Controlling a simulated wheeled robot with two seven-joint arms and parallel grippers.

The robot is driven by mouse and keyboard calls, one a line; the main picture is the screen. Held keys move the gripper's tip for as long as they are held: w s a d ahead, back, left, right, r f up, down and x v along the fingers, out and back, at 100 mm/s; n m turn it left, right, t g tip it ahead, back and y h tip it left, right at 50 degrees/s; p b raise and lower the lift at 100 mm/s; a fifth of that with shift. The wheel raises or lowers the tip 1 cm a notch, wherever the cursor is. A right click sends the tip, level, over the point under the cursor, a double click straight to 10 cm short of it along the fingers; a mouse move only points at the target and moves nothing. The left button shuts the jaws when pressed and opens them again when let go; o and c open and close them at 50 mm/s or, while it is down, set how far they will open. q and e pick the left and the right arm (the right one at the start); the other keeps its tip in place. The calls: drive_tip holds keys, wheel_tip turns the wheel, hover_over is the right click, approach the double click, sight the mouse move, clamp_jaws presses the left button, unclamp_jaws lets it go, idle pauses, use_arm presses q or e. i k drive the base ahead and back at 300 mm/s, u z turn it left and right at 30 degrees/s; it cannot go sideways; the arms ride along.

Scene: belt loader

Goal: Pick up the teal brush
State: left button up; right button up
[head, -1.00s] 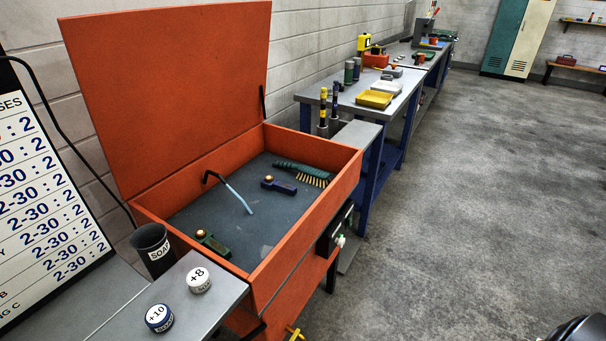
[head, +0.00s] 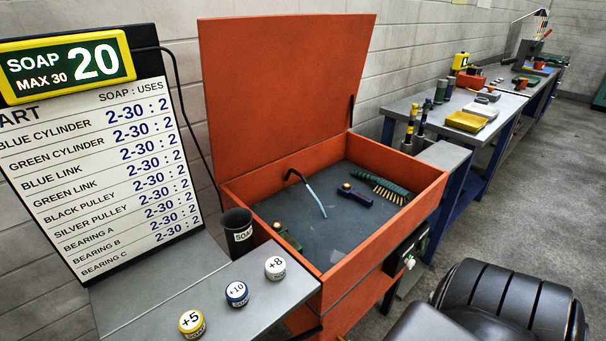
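The teal brush (head: 378,180) lies in the far right corner of the open orange bin (head: 394,225), on its dark floor. It has a teal back and handle and pale yellow bristles. It lies close to the bin's back and right walls, and nothing covers it. Neither of my grippers is in view.
The bin also holds a blue part (head: 355,196), a green part (head: 287,238) and a pale blue spout (head: 312,197). Its raised lid (head: 285,100) stands behind.

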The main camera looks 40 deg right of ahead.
sight(384, 184)
drive_tip(key=u, duration=1.95)
drive_tip(key=k, duration=2.85)
drive_tip(key=z, duration=1.2)
